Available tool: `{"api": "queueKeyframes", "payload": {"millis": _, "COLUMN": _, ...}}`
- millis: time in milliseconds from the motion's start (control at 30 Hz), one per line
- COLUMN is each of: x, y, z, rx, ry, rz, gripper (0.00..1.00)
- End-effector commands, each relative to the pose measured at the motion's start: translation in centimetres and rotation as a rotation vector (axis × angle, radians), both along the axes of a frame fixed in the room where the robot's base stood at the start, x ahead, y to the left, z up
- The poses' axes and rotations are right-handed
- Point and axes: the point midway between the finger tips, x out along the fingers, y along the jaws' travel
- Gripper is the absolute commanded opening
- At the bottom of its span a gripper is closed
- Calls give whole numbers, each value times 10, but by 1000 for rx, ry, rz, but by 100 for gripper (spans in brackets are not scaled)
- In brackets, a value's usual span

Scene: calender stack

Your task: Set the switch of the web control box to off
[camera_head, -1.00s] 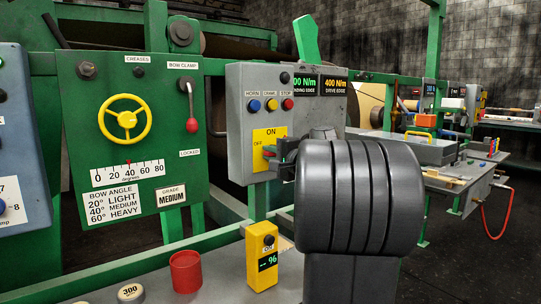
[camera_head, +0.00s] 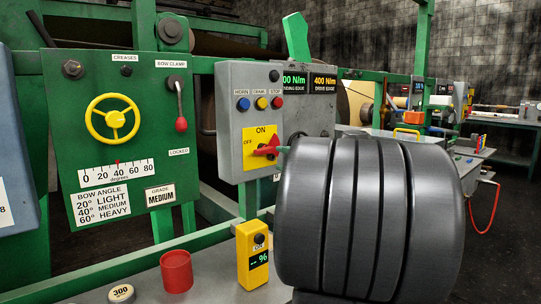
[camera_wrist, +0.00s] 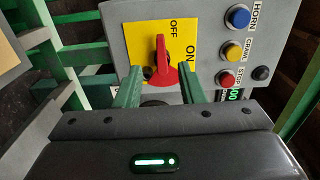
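The web control box (camera_head: 228,96) is a grey box with HORN, CRAWL and STOP buttons and a yellow switch plate (camera_head: 250,140) marked ON at the top and OFF at the left. Its red switch handle (camera_head: 265,151) lies roughly level, and in the wrist view the narrow end of the handle (camera_wrist: 161,50) points toward the OFF label. My gripper (camera_wrist: 160,78) is open. Its two green fingers stand apart on either side of the handle's wide end, with visible gaps. In the head view my dark wrist hides most of the fingers.
A green bow panel (camera_head: 130,140) with a yellow handwheel stands to the left. Below are a red cup (camera_head: 176,271) and a yellow meter (camera_head: 252,255) on a grey ledge. A digital display (camera_head: 310,82) sits right of the buttons. A bench with tools is at the far right.

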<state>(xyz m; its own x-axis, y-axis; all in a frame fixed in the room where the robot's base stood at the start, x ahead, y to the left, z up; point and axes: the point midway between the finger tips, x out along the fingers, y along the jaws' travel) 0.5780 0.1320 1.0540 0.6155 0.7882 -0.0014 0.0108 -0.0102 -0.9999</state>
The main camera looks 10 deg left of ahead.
Motion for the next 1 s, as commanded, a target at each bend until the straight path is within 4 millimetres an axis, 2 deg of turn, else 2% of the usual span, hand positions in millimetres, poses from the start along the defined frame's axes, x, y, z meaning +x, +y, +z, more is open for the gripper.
{"api": "queueKeyframes", "payload": {"millis": 33, "x": -6, "y": -8, "z": 1, "rx": 0, "ry": -1, "rz": -3, "gripper": 35}}
{"api": "queueKeyframes", "payload": {"millis": 200, "x": -17, "y": -23, "z": 0, "rx": 0, "ry": 0, "rz": -2, "gripper": 35}}
{"api": "queueKeyframes", "payload": {"millis": 633, "x": -21, "y": -26, "z": 0, "rx": 0, "ry": 0, "rz": 1, "gripper": 35}}
{"api": "queueKeyframes", "payload": {"millis": 833, "x": -15, "y": -19, "z": -1, "rx": 1, "ry": 1, "rz": 3, "gripper": 35}}
{"api": "queueKeyframes", "payload": {"millis": 1000, "x": 1, "y": 3, "z": -1, "rx": 0, "ry": 0, "rz": 6, "gripper": 35}}
